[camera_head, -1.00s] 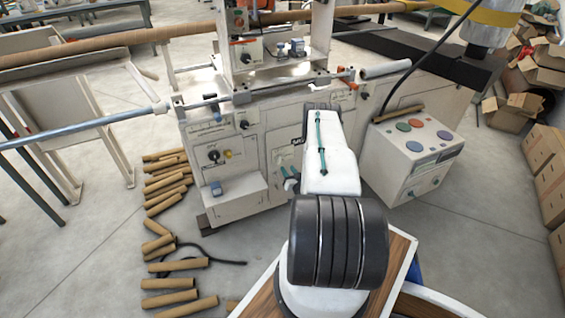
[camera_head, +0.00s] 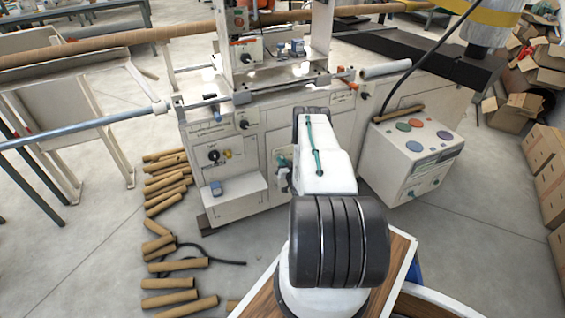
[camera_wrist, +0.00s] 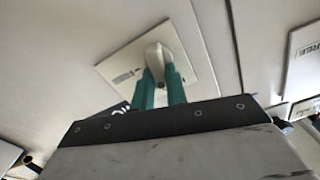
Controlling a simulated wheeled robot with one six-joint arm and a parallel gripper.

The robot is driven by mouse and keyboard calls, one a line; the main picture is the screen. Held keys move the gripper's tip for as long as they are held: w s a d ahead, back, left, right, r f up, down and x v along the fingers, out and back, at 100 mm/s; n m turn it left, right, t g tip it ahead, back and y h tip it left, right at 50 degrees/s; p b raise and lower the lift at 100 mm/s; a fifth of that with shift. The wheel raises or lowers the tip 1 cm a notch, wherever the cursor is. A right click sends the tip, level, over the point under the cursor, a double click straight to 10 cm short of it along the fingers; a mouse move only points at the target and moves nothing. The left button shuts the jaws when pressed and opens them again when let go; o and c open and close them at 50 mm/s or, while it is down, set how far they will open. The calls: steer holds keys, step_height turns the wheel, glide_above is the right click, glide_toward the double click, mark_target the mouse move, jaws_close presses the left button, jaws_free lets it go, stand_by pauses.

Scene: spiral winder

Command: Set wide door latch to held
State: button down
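In the wrist view a light square plate carries a pale latch handle (camera_wrist: 157,55) with a rounded end; this looks like the door latch. The small print on the plate is unreadable. My gripper (camera_wrist: 160,82) has its two green fingers on either side of the handle, close together, and appears shut on it. The fingertips cover the handle's lower part. In the head view my gripper (camera_head: 283,162) is at the front of the cream machine, partly hidden by my arm. The latch plate is only just visible there, and its setting cannot be read.
The cream winder machine (camera_head: 232,200) stands ahead. A control box (camera_head: 410,165) with coloured round buttons is to its right. Cardboard tubes (camera_head: 165,190) and a black cable lie on the floor at left. Cartons (camera_head: 540,165) are stacked far right. Another panel (camera_wrist: 306,60) marked "FREE" shows in the wrist view.

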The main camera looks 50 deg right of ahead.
steer(key=shift+w+a+n, duration=0.1)
steer(key=shift+n, duration=1.6)
steer(key=c, duration=1.4)
jaws_free()
steer(key=v, duration=0.7)
steer(key=shift+s+a, duration=0.2)
steer(key=shift+s, duration=0.15)
